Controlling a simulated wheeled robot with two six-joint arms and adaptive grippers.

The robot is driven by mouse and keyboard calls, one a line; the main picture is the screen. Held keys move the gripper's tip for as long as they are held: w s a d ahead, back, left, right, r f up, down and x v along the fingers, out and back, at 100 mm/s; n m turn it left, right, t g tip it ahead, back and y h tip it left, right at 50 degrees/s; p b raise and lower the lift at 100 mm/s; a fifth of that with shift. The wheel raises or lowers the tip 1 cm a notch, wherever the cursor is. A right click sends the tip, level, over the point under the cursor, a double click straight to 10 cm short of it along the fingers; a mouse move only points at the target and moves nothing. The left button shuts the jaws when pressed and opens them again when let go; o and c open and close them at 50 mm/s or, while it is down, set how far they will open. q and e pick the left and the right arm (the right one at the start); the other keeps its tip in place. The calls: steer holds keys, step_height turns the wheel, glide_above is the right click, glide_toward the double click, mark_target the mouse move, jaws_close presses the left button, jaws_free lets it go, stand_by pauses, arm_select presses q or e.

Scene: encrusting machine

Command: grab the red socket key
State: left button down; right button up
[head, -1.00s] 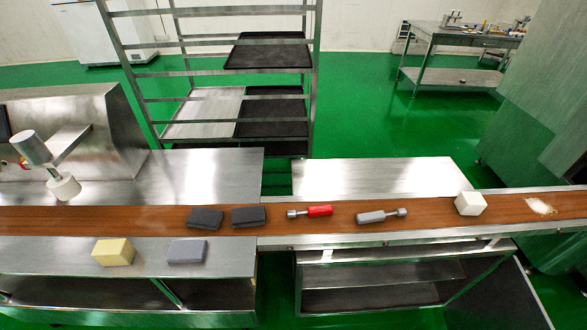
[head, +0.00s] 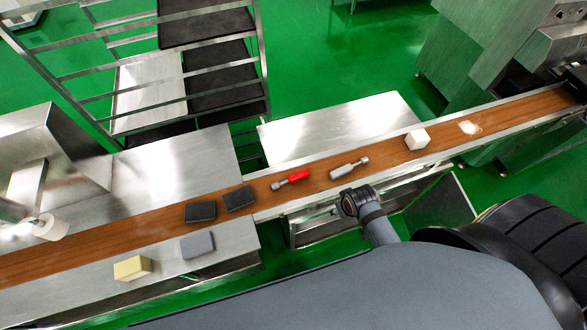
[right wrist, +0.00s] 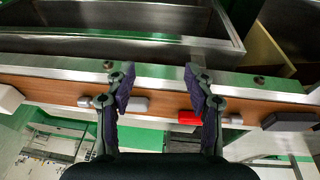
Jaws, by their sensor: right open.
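The red socket key (head: 297,176) lies on the brown conveyor belt. Its red handle points right and its metal socket end points left in the head view. In the right wrist view, the red handle (right wrist: 189,117) shows beside the right-hand finger, which covers part of the key. My right gripper (right wrist: 159,72) is open and empty, its two fingers spread at the belt. In the head view my right arm reaches in from the lower right, to the right of the red key, and its fingers cannot be made out. My left gripper is not in view.
A grey socket key (head: 345,171) lies right of the red one. Two dark blocks (head: 238,199) lie to its left and a white block (head: 417,139) farther right. A yellow block (head: 132,268) and a grey block (head: 197,245) sit on the near steel ledge.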

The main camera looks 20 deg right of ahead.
step_height(320, 180, up, 15)
steer(key=w+m+p, duration=0.1)
steer(key=p, duration=0.4)
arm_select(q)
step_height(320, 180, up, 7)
arm_select(e)
steer(key=m+g+y, duration=0.1)
steer(key=m+g, duration=0.2)
steer(key=m, duration=1.3)
glide_above(293, 177)
step_height(293, 177, down, 9)
step_height(293, 177, down, 5)
steer(key=b, duration=0.3)
steer(key=shift+w+r, duration=0.15)
steer(key=shift+b, duration=0.4)
steer(key=shift+w, duration=0.1)
steer(key=f+b, duration=0.5)
steer(key=shift+s+f+b, duration=0.2)
steer(key=shift+f+b, duration=0.05)
steer(key=shift+b, duration=0.1)
steer(key=shift+r, duration=0.2)
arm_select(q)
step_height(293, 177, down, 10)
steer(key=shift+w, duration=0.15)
arm_select(e)
jaws_close()
